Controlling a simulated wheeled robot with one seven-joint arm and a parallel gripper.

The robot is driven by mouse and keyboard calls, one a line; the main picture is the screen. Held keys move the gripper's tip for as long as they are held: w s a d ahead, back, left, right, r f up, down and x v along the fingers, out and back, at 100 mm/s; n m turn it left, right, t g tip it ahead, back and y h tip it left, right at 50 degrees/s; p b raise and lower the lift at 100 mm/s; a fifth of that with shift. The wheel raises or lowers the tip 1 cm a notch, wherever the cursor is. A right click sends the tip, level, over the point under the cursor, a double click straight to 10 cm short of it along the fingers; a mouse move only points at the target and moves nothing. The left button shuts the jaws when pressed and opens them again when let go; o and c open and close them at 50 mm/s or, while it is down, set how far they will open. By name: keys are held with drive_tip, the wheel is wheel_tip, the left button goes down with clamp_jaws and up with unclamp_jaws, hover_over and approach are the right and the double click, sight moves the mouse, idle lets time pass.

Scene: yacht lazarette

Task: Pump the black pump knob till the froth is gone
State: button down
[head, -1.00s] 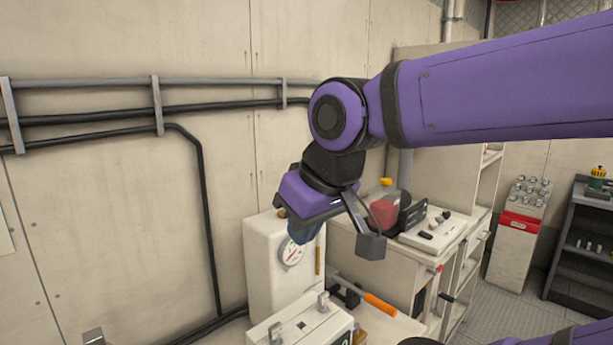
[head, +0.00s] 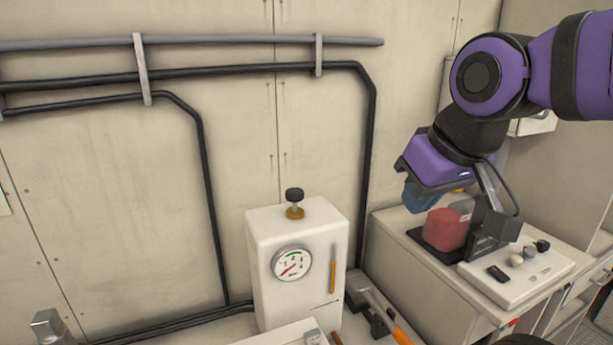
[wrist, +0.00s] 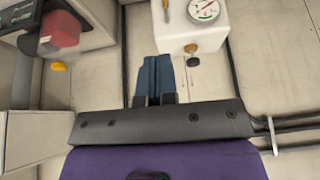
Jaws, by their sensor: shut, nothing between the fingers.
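The black pump knob (head: 294,194) stands up on a brass collar on top of a white box (head: 262,285). The box's front has a round gauge (head: 292,263) with its needle toward the red part, and a narrow orange vertical strip (head: 333,268). I cannot make out any froth. My gripper (head: 420,197) is to the right of the box, apart from the knob, with its blue fingers pointing down. In the wrist view the shut, empty fingers (wrist: 153,62) are beside the box, and the knob (wrist: 192,61) is to their right.
A red container (head: 444,229) and a white panel with small knobs (head: 518,275) sit on the counter near my gripper. An orange-handled tool (head: 392,325) lies right of the box. Black pipes run along the wall behind. The space above the knob is clear.

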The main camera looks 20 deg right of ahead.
drive_tip(key=shift+r, duration=0.1)
wheel_tip(320, 180, up, 5)
drive_tip(key=g, duration=0.2)
hover_over(293, 190)
drive_tip(key=s, duration=0.3)
drive_tip(key=shift+s+a+r, duration=0.1)
drive_tip(key=shift+r, duration=0.1)
drive_tip(key=x, duration=0.8)
drive_tip(key=s+x, duration=0.1)
drive_tip(key=x, duration=0.4)
drive_tip(key=shift+f, duration=0.6)
